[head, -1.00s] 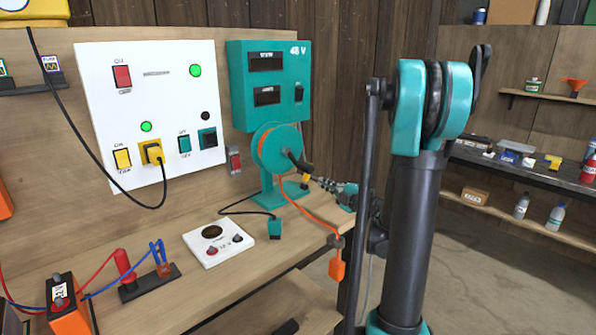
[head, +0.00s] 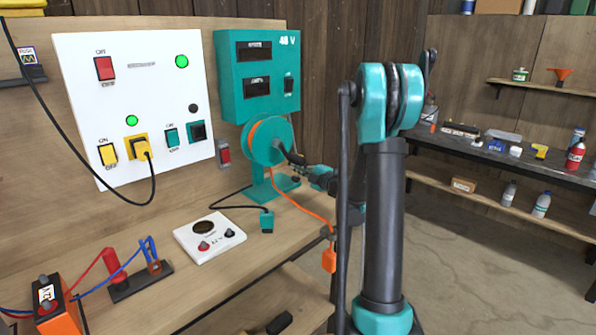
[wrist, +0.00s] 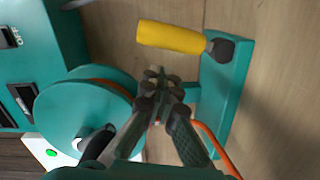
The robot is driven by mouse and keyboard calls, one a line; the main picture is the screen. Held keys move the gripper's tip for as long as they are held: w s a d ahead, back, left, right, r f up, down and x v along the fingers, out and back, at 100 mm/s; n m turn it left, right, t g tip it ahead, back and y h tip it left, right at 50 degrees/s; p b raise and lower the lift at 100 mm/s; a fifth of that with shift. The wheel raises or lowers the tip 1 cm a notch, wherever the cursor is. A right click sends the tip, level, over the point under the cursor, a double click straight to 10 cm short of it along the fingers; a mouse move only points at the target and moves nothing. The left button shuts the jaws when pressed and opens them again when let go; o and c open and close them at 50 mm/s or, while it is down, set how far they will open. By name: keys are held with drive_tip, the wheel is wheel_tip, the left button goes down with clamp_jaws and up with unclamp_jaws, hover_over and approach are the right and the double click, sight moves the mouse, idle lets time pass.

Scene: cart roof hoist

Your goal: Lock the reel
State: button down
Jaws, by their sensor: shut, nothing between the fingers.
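The teal reel (head: 268,140) with orange cord stands on its teal base (head: 272,188) below the 48 V box, and a dark crank handle sticks out of its side. In the wrist view the reel (wrist: 60,115) is at the left. A yellow lever (wrist: 170,37) with a dark pivot end lies by the base plate (wrist: 226,90) at the upper right; I cannot make it out in the head view. My gripper (head: 304,169) is just right of the reel. In the wrist view my gripper (wrist: 157,76) is shut and empty, its tips between reel and lever, apart from the lever.
The teal 48 V box (head: 257,75) is above the reel, beside a white switch panel (head: 135,105). An orange plug (head: 329,258) hangs over the bench edge on the orange cord.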

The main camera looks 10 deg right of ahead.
drive_tip(key=shift+w+d+f, duration=0.15)
drive_tip(key=shift+w+d, duration=0.25)
drive_tip(key=shift+w, duration=0.1)
drive_tip(key=shift+d, duration=0.1)
drive_tip(key=shift+w+d, duration=0.85)
drive_tip(key=shift+d, duration=0.2)
